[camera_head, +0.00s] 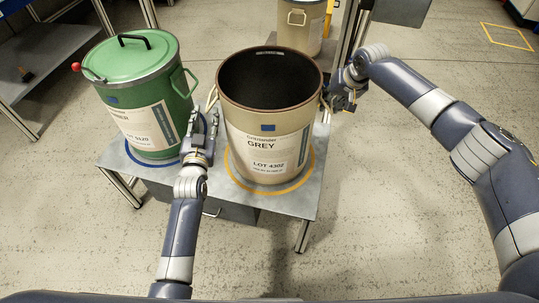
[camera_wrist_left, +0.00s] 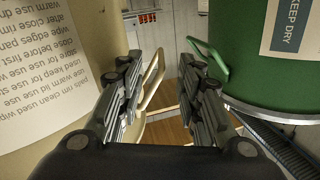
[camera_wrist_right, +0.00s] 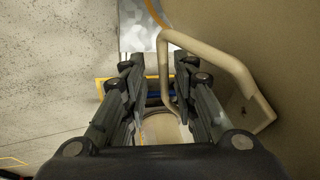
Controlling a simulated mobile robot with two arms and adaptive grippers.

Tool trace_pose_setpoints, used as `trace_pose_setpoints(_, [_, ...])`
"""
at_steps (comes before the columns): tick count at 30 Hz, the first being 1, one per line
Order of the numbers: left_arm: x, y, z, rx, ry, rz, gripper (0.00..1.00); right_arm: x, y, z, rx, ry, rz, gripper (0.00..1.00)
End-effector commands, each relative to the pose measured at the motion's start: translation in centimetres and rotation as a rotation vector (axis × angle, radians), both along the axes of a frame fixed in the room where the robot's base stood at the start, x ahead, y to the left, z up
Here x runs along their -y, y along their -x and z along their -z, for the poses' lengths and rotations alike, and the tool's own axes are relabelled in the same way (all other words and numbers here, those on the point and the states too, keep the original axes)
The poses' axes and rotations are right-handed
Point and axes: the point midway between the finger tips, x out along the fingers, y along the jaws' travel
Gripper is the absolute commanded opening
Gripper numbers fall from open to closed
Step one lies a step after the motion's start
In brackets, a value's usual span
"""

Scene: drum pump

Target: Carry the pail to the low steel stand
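A beige pail (camera_head: 268,125), labelled GREY, LOT 4302, stands upright and open-topped on a low steel stand (camera_head: 215,190), inside a yellow ring. My left gripper (camera_head: 208,125) is between this pail and a green pail. In the left wrist view its fingers (camera_wrist_left: 162,75) are apart, with the beige pail's handle (camera_wrist_left: 153,82) between or just beyond them. My right gripper (camera_head: 342,95) is at the beige pail's right side. In the right wrist view its fingers (camera_wrist_right: 150,80) are apart, with the other handle (camera_wrist_right: 164,65) beside or between the fingertips. Contact cannot be told.
The green lidded pail (camera_head: 145,95) stands on a blue ring at the left of the same stand. Another beige container (camera_head: 300,22) is behind. A steel shelf (camera_head: 45,55) is at the far left. The floor at the front and right is clear.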

Motion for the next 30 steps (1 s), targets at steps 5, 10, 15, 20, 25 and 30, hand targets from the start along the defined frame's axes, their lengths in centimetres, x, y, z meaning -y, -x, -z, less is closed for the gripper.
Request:
trace_pose_setpoints(5, [-0.1,3.5,0.0,0.000,0.000,-0.001,0.33,-0.1,0.0,0.0,0.000,-0.001,0.000,0.26])
trace_pose_setpoints(10, [-0.1,5.7,0.0,0.001,0.001,-0.001,0.33,-0.1,0.0,0.0,0.000,-0.001,-0.001,0.26])
trace_pose_setpoints(15, [-0.1,6.8,-0.1,0.002,0.001,-0.002,0.33,-0.1,0.0,-0.1,0.000,-0.001,-0.001,0.26])
trace_pose_setpoints(20, [-0.1,7.0,-0.2,0.004,0.001,-0.001,0.33,0.1,0.3,-0.8,0.001,-0.001,-0.003,0.26])
trace_pose_setpoints(25, [-0.1,6.9,-0.2,0.003,0.001,-0.001,0.33,0.6,1.2,-3.0,0.003,-0.001,-0.002,0.26])
trace_pose_setpoints(30, [-0.1,6.9,-0.2,0.003,0.001,-0.001,0.33,1.2,2.5,-6.0,0.003,-0.001,-0.001,0.26])
